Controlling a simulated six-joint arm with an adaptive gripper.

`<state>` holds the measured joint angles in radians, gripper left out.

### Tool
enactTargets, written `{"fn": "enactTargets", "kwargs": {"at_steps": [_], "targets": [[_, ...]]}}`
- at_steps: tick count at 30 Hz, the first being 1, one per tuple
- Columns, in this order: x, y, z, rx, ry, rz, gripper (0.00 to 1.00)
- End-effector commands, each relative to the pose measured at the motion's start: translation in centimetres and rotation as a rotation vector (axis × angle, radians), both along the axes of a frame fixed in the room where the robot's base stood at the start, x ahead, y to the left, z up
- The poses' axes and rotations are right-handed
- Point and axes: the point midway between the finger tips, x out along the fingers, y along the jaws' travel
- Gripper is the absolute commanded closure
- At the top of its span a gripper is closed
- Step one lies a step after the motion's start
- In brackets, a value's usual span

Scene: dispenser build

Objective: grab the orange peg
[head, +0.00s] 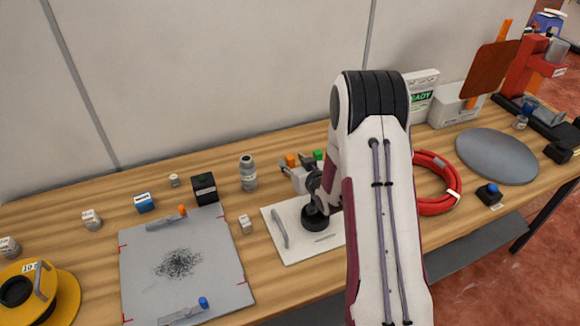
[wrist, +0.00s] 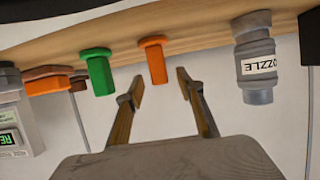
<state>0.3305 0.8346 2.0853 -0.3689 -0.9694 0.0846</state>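How far the peg is from the fingertips along the reach is hard to tell. My arm hides part of the gripper in the head view.
A green peg (wrist: 98,72) is close on the left of the orange one in the wrist view. A grey bottle labelled NOZZLE (wrist: 256,62) is on the right. A white board (head: 281,249) lies below my wrist, and a red hose coil (head: 447,199) lies right of my arm.

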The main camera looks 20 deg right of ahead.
Motion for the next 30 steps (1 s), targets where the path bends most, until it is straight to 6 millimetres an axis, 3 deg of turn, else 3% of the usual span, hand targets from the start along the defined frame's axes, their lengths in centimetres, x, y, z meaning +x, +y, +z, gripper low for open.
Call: {"fn": "enactTargets", "kwargs": {"at_steps": [9,13,30], "targets": [[-0.03,0.00,0.01,0.000,0.000,0.000,0.65],[-0.03,0.00,0.01,0.000,0.000,0.000,0.99],[0.00,-0.01,0.56,0.000,-0.001,0.000,1.00]]}}
